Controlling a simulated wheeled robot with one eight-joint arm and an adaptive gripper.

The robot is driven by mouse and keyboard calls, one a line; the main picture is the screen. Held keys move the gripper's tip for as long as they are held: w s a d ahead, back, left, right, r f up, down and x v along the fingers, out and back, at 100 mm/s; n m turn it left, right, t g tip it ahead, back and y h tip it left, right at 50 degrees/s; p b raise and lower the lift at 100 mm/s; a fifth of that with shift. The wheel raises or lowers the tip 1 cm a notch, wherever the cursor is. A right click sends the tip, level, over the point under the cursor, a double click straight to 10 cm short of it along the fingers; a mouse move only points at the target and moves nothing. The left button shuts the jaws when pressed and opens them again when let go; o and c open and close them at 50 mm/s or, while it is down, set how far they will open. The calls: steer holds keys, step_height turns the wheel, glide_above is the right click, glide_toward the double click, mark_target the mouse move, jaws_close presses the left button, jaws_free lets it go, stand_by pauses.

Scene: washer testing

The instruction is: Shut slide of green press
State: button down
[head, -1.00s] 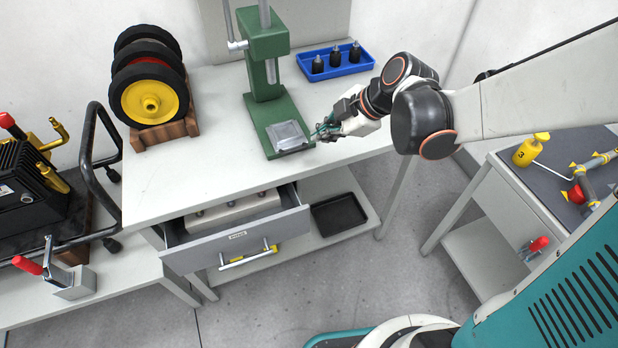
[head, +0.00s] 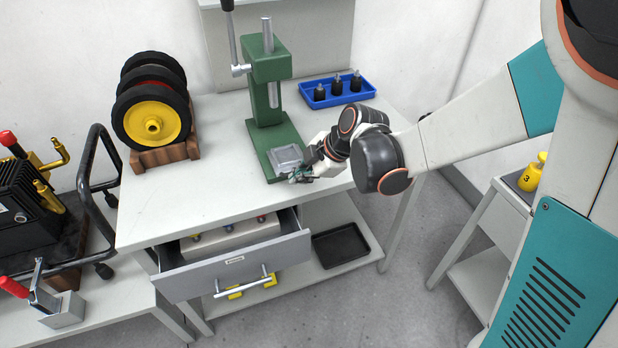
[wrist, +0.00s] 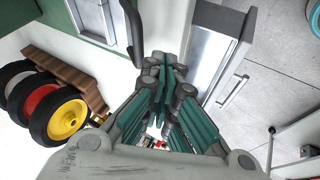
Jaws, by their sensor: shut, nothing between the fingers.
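The green press (head: 268,68) stands at the back of the white workbench, with its green base reaching toward the front edge. Its slide (head: 286,155), a grey square tray-like piece, lies on the front part of the base. My gripper (head: 299,176) is at the slide's front right corner, close to it, with its fingers shut and empty. I cannot tell whether they touch the slide. In the wrist view the teal fingers (wrist: 166,82) are together, and the slide (wrist: 92,14) shows at the upper left on the green base. A dark bar (wrist: 133,35) shows beside it.
An open drawer (head: 238,266) juts out below the bench top. A rack of wheels (head: 155,120) stands left of the press. A blue tray (head: 330,100) with dark parts lies behind right. A black tray (head: 341,245) sits on the lower shelf. The bench's left front is clear.

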steer(key=shift+w+a+f, duration=0.1)
steer(key=shift+w+a, duration=0.15)
steer(key=shift+w, duration=0.55)
glide_above(287, 160)
stand_by(0.4)
